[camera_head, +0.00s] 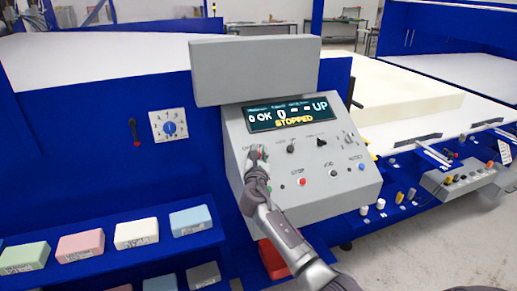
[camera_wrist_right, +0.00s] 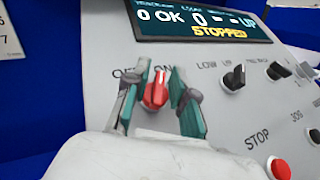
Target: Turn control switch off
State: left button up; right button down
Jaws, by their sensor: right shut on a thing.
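The control switch (camera_wrist_right: 156,92) is a red knob on the sloping grey control panel (camera_head: 340,190). Its top leans slightly right, toward the letters ON; the label left of it is partly covered by a finger. My right gripper (camera_wrist_right: 157,103) is shut on the switch, one teal-edged finger on each side. In the head view my right gripper (camera_head: 258,155) is at the panel's upper left and hides most of the switch. The display (camera_head: 285,114) reads OK, UP and STOPPED. My left gripper is not in view.
Black knobs (camera_wrist_right: 235,77) sit right of the switch, and a red STOP button (camera_wrist_right: 279,168) below right. A blue dial (camera_head: 169,127) is on the blue wall to the left. Coloured foam blocks (camera_head: 136,233) lie on a shelf at lower left. A cream foam slab (camera_head: 400,92) lies behind.

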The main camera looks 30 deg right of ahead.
jog(key=n+t+y, duration=0.1)
jog(key=n+y, duration=0.1)
jog(key=shift+d+n+t, duration=0.1)
jog(key=shift+n+t, duration=0.2)
jog(key=shift+n, duration=0.1)
jog(key=shift+n+t+y, duration=0.4)
jog(key=shift+n+y, duration=0.3)
jog(key=n+y, duration=0.2)
jog(key=n+t+y+b, duration=0.1)
jog(key=y, duration=0.1)
jog(key=shift+f+n, duration=0.2)
jog(key=shift+n, duration=0.2)
jog(key=n+y+b, duration=0.4)
jog(key=b, duration=0.1)
jog(key=n+g+y+b, duration=0.1)
jog(key=n+y+b, duration=0.4)
jog(key=b, duration=0.1)
jog(key=shift+a+f+y, duration=0.1)
jog(key=shift+a+y, duration=0.1)
jog(key=shift+y, duration=0.1)
jog(key=shift+r+n+g+y+b, duration=0.2)
jog(key=shift+n+g+y+b, duration=0.35)
jog(key=shift+b, duration=0.45)
jog(key=shift+r, duration=0.1)
jog(key=c, duration=1.2)
grip_release()
jog(key=shift+c, duration=0.2)
